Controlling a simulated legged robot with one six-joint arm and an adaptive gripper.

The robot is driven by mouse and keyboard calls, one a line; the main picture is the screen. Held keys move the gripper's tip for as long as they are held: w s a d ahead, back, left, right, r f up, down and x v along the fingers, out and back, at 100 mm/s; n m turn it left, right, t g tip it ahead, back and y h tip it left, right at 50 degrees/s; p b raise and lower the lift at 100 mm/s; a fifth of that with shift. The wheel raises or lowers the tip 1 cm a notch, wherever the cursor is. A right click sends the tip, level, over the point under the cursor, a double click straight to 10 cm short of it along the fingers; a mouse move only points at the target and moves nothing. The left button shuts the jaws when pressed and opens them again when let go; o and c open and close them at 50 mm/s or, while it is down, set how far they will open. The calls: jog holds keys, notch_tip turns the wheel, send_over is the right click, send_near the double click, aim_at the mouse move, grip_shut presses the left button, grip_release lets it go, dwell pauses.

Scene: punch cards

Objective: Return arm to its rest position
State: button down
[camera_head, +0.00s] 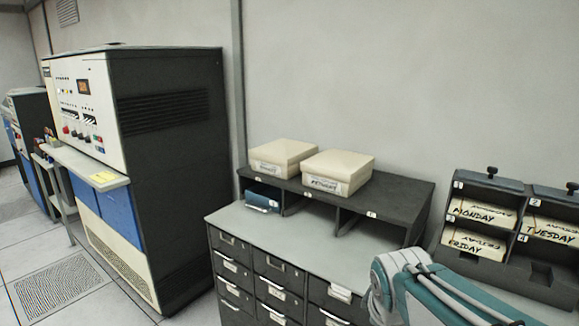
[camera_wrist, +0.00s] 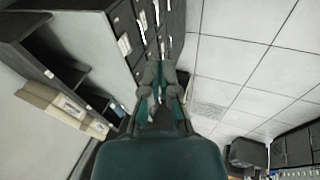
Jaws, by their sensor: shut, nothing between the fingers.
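My gripper (camera_wrist: 160,88) shows in the middle of the wrist view. Its fingers are shut with nothing between them. It is apart from the cabinet and the floor behind it. In the head view, part of my teal and grey arm (camera_head: 425,290) shows at the bottom right, in front of the cabinet's right side. The gripper itself cannot be seen in the head view.
A grey drawer cabinet (camera_head: 225,216) carries a dark shelf (camera_head: 405,190) with two cream boxes (camera_head: 282,155) (camera_head: 338,170) on top. A dark rack (camera_head: 488,183) with day-labelled cards stands at right. A large machine (camera_head: 165,160) stands at left.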

jog(key=s+a+r+m+t+y, duration=0.1)
jog(key=s+m, duration=0.9)
jog(key=s, duration=0.3)
